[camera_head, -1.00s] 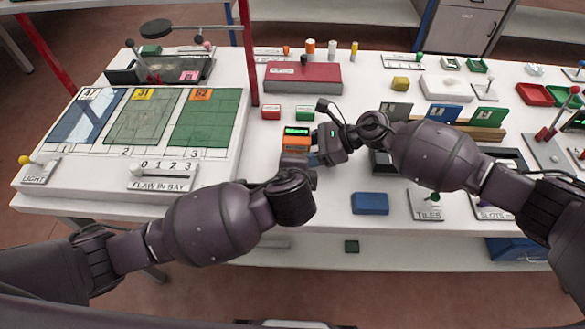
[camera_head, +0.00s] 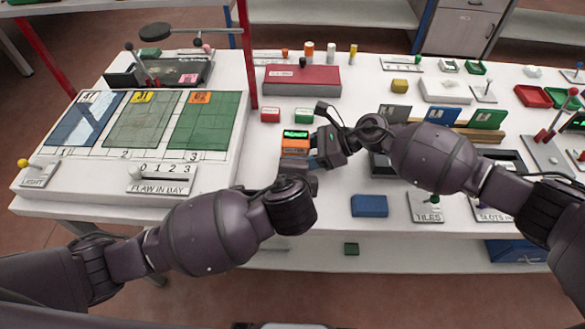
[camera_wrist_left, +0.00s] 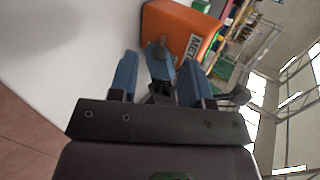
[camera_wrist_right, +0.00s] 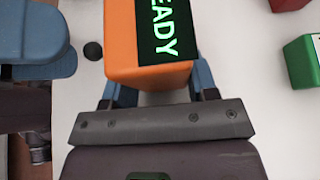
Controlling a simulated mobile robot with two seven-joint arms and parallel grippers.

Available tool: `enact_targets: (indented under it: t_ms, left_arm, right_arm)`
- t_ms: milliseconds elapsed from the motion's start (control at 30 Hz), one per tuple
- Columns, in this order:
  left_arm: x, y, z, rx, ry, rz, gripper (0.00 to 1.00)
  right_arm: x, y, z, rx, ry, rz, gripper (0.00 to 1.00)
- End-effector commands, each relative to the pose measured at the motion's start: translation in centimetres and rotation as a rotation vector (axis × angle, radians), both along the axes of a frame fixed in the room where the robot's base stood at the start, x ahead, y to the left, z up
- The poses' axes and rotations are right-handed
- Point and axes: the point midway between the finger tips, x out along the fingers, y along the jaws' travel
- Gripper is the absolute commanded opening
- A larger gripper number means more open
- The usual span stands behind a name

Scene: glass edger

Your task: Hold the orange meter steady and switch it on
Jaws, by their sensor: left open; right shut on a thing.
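The orange meter (camera_head: 295,148) stands on the white table with its green screen lit. In the right wrist view, the meter (camera_wrist_right: 122,45) shows part of the word READY. My right gripper (camera_head: 328,150) is shut on the meter from its right side. My left gripper (camera_head: 303,180) is open at the meter's near side. In the left wrist view, the meter (camera_wrist_left: 185,30) is just beyond the left fingers (camera_wrist_left: 160,75), with a blue-grey piece between them that I cannot identify surely. A small black round knob (camera_wrist_right: 93,50) shows beside the meter, close to the left fingers.
Red (camera_head: 270,115) and green (camera_head: 304,115) blocks lie behind the meter, and a dark red box (camera_head: 303,79) farther back. A blue block (camera_head: 369,205) lies at the front right. The glass panel board (camera_head: 215,170) is at the left.

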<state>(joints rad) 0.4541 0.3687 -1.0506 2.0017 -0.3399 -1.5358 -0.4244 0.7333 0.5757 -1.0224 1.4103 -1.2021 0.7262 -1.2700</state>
Motion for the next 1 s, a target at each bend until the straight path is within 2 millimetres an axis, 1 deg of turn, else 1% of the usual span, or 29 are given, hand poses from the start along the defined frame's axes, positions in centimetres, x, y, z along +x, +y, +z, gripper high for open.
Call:
enact_targets:
  t_ms: [100,300,500,700,967,1000]
  left_arm:
    - [-1.9,-0.1,1.3,-0.005,0.001,-0.003,0.44]
    - [-5.0,-0.2,3.7,-0.005,0.0,-0.002,0.44]
    - [-7.2,-0.3,5.3,-0.004,-0.001,-0.002,0.44]
    - [-8.1,-0.3,5.9,-0.002,0.0,-0.001,0.44]
    - [-8.1,-0.2,6.0,-0.002,0.0,-0.001,0.44]
    - [-8.1,-0.2,6.0,-0.002,0.0,-0.001,0.44]
  right_arm:
    - [0.0,0.0,0.1,0.001,-0.001,0.0,0.4]
    - [0.0,0.0,0.1,0.001,-0.001,0.0,0.4]
    - [0.0,0.0,0.1,0.001,-0.001,0.0,0.4]
    - [0.0,0.0,0.1,0.001,-0.001,0.0,0.4]
    - [0.0,0.0,0.1,0.001,-0.001,0.0,0.4]
    - [0.0,0.0,0.1,0.001,-0.001,0.0,0.58]
